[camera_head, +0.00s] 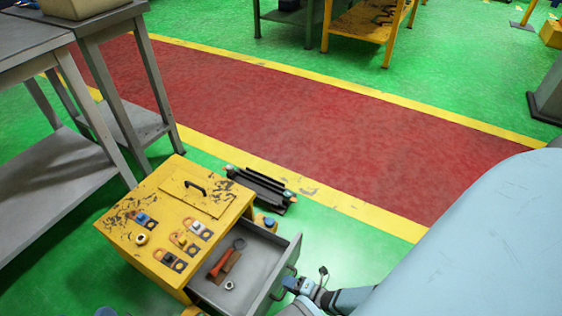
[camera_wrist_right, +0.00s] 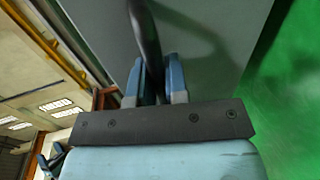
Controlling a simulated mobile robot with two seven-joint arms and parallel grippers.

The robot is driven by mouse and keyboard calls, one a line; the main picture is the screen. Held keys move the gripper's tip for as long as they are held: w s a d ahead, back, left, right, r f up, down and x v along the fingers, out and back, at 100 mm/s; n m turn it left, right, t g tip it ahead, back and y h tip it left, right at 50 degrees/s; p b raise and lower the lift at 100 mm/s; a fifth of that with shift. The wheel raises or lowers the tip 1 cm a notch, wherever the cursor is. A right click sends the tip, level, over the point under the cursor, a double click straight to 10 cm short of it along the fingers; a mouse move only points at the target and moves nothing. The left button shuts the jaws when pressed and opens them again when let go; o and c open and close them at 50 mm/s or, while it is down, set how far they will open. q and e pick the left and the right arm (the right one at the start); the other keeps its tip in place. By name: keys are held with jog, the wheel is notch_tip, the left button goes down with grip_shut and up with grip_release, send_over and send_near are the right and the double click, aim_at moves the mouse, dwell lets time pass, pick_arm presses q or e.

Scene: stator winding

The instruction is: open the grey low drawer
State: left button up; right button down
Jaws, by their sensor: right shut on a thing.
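A yellow cabinet (camera_head: 165,215) with worn paint stands on the green floor. Its grey drawer (camera_head: 258,254) is pulled out to the right, and its inside shows. In the drawer lie a red-handled tool (camera_head: 222,262) and a small metal nut (camera_head: 229,285). My right gripper (camera_head: 291,284) is at the drawer's front. In the right wrist view its blue fingers (camera_wrist_right: 158,84) are shut around the dark bar handle (camera_wrist_right: 146,40), with the grey drawer front (camera_wrist_right: 205,50) behind it.
Grey metal tables (camera_head: 60,165) stand at the left. A dark metal object (camera_head: 262,188) lies on the floor behind the cabinet. A red walkway (camera_head: 290,125) with yellow edges crosses behind and is clear. A yellow workbench (camera_head: 368,22) stands at the back.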

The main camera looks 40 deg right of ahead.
pick_arm(q)
jog(key=shift+s+r, duration=0.15)
pick_arm(e)
jog(key=shift+s+d, duration=0.1)
jog(key=shift+s, duration=0.35)
jog(key=c, duration=1.1)
grip_release()
pick_arm(q)
jog(key=r+t+p, duration=0.1)
jog(key=r+p, duration=0.1)
jog(key=r+t+p, duration=0.1)
jog(key=r+p, duration=0.1)
jog(key=r, duration=0.1)
jog(key=shift+a+r, duration=0.2)
jog(key=shift+r, duration=0.15)
pick_arm(e)
jog(key=v, duration=1.3)
jog(key=shift+s+d, duration=0.15)
jog(key=shift+s, duration=0.25)
